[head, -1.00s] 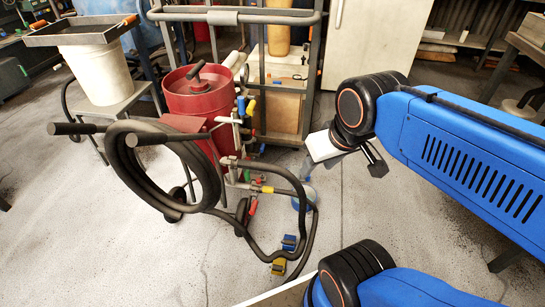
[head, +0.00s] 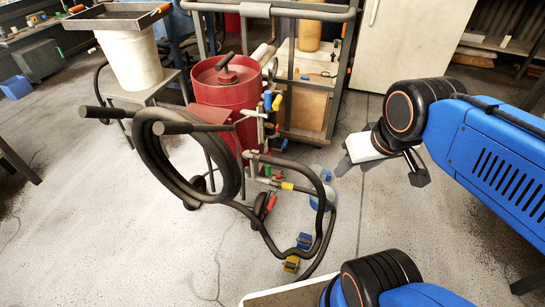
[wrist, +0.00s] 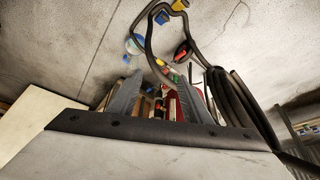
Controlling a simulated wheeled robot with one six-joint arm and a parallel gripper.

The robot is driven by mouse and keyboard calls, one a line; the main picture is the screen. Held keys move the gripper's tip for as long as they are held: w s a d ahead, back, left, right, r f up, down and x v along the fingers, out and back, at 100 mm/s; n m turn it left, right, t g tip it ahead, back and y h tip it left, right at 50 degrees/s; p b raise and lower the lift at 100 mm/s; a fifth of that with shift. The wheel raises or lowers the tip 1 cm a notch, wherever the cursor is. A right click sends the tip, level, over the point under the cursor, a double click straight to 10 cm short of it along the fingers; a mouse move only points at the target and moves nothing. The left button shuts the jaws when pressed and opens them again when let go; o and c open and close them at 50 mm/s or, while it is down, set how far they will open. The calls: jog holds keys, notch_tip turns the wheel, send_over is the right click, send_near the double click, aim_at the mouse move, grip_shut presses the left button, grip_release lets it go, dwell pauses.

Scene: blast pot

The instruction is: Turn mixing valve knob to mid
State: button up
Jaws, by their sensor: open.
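The red blast pot (head: 225,95) stands left of centre in the head view, with pipework and small coloured handles down its right side. A blue handle (head: 267,100) and a yellow handle (head: 277,102) sit high on the pipes. A red lever (head: 271,203) and a yellow fitting (head: 287,186) are lower. I cannot tell which part is the mixing valve knob. My gripper (head: 346,164) is right of the pipework, apart from it and partly hidden by its own wrist. In the wrist view my gripper (wrist: 160,76) is open and empty, its grey fingers framing the pot and fittings beyond.
A thick black hose (head: 165,170) coils over the pot's handles and loops along the floor. Blue (head: 304,240) and yellow (head: 291,264) pedal-like pieces lie by it. A metal cart (head: 330,75) stands behind. A white bucket (head: 130,58) is at left.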

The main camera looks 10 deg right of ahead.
jog(key=w+a+f+m+g+y, duration=0.2)
jog(key=w+a+f+g+y, duration=0.1)
jog(key=w, duration=0.5)
jog(key=w+a+f+m+g+y, duration=0.2)
jog(key=w+a+f+g+y, duration=0.1)
jog(key=w, duration=0.5)
jog(key=w+f+m+y, duration=0.55)
jog(key=w+f, duration=0.45)
jog(key=w, duration=0.6)
jog(key=w+d+f+m+t+y, duration=0.1)
jog(key=w+d+f+m+t, duration=0.3)
jog(key=f, duration=0.7)
jog(key=w+d+f+m+t+y, duration=0.2)
jog(key=w+d+f+m+t, duration=0.25)
jog(key=f, duration=0.65)
jog(key=w+d+f+m+t+y, duration=0.15)
jog(key=w+d+f+m, duration=0.35)
jog(key=f, duration=0.6)
jog(key=w+a, duration=0.3)
jog(key=a, duration=0.2)
jog(key=w+a+n, duration=0.1)
jog(key=w+a, duration=0.2)
jog(key=a, duration=0.2)
jog(key=w+a+n, duration=0.1)
jog(key=w+a, duration=0.3)
jog(key=a, duration=0.1)
jog(key=shift+a+f, duration=0.15)
jog(key=shift+a, duration=0.1)
jog(key=c, duration=1)
